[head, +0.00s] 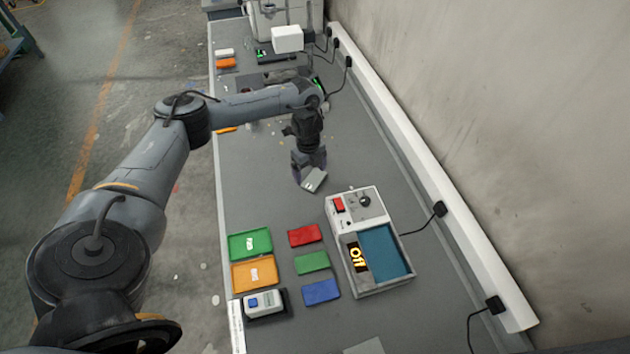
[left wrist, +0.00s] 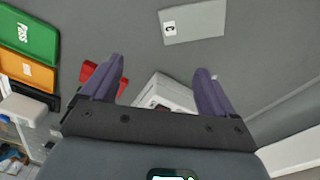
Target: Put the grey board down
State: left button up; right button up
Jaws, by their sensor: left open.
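The grey board (head: 317,184) is a small flat piece with a pale label. It shows just under my left gripper (head: 308,177) in the head view, partly hidden by it. In the left wrist view the grey board (left wrist: 205,26) appears flat on the bench, beyond the fingertips and clear of both fingers, its label dark on white. My left gripper (left wrist: 160,66) is open, with nothing held between its purple fingers. My right gripper is in neither view.
A tester box (head: 370,285) with a blue recess stands nearer on the bench. Left of it are green (head: 233,254) and orange (head: 240,283) trays, a small grey device (head: 264,303), and red, green and blue pads. A wall (head: 520,130) bounds the right. Bench between gripper and trays is clear.

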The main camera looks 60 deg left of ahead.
aim_at(311, 184)
pick_arm(q)
jog(key=f+m, duration=0.1)
jog(key=m, duration=0.3)
jog(key=a+f+m+b, duration=0.1)
jog(key=f+m, duration=0.1)
jog(key=m, duration=0.3)
jog(key=w+a+f+m, duration=0.1)
jog(key=m, duration=0.3)
jog(key=shift+f+y, duration=0.2)
jog(key=shift+y, duration=0.1)
jog(key=shift+w+a+f, duration=0.1)
jog(key=shift+w+f, duration=0.1)
jog(key=shift+f, duration=0.95)
jog(key=shift+w+a+f, duration=0.1)
jog(key=shift+w+f, duration=0.1)
jog(key=shift+f, duration=1.55)
